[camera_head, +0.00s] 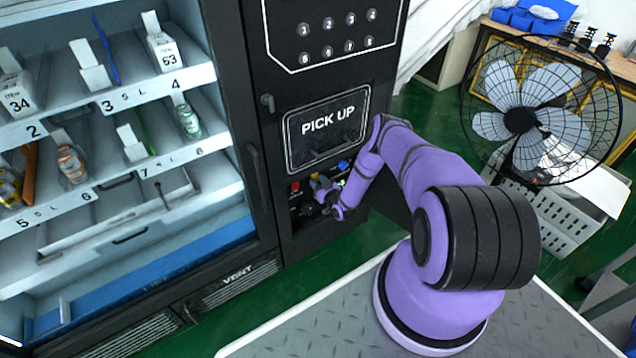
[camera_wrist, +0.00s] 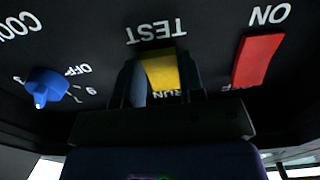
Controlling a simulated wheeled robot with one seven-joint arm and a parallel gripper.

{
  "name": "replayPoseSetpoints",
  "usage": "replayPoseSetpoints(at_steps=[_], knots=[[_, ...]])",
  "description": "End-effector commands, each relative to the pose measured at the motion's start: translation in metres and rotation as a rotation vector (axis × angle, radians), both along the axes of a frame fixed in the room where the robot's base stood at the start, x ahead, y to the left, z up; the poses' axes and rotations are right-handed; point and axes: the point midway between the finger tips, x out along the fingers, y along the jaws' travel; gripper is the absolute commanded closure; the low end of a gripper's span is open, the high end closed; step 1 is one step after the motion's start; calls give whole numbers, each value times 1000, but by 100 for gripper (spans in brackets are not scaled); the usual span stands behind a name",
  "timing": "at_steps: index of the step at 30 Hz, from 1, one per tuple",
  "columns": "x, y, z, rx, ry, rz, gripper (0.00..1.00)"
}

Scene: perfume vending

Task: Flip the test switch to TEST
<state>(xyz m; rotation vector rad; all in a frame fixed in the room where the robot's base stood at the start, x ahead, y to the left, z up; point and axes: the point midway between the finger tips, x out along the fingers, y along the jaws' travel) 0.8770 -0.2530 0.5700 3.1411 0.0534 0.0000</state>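The yellow test switch (camera_wrist: 161,71) sits on a black panel in the wrist view, between the upside-down labels TEST, above it in the picture, and RUN, below it. Which way it is tipped I cannot tell. My gripper (camera_wrist: 162,82) has its two dark fingers apart, one on each side of the switch. A gap shows at the left finger; the right finger is close to the switch's edge, and I cannot tell if it touches. In the head view my gripper (camera_head: 327,195) is at the small control panel below the PICK UP door, hiding most of the switch.
A red ON switch (camera_wrist: 257,59) is right of the yellow one in the wrist view; a blue dial (camera_wrist: 47,87) is to its left. The PICK UP door (camera_head: 327,127) is above the panel. A fan (camera_head: 541,112) stands at the right.

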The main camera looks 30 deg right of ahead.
Motion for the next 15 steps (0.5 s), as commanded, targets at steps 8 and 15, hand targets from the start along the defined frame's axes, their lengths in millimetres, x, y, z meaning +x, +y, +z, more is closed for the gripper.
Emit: replayPoseSetpoints(at_steps=[8,15], knots=[[1,0,-2,2,-49,0,88],[2,-1,-2,2,-100,0,88]])
